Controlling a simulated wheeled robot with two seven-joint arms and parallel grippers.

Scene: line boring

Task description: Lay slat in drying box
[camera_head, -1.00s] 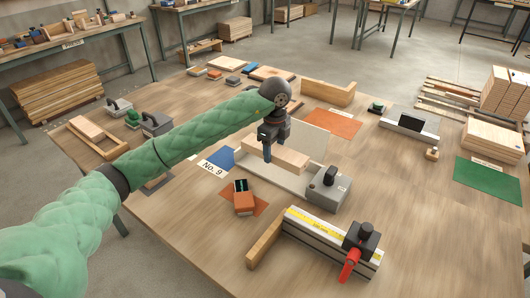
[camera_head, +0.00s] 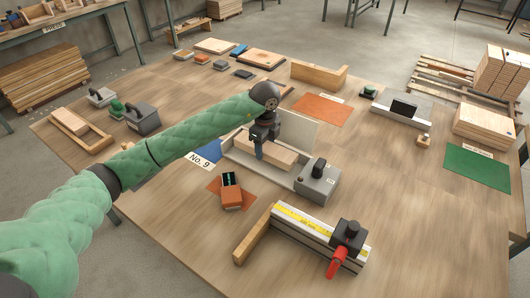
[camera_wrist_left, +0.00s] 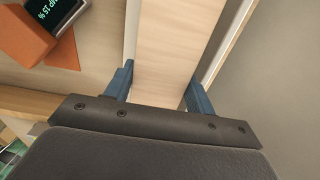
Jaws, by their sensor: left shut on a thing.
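A light wooden slat (camera_head: 268,156) lies lengthwise within the grey drying box (camera_head: 242,167), between its low front wall and its raised pale lid or back panel (camera_head: 297,130). A grey block with a black knob (camera_head: 317,178) stands at the box's right end. My left gripper (camera_head: 260,152) is shut on the slat near its left part. In the left wrist view the slat (camera_wrist_left: 172,50) runs between my two blue fingers (camera_wrist_left: 157,88). Whether the slat touches the box floor cannot be told. My right gripper is not in view.
An orange moisture meter (camera_head: 231,194) lies in front of the box. A measuring stop rail with a red handle (camera_head: 318,236) stands at the front. The right front table is clear.

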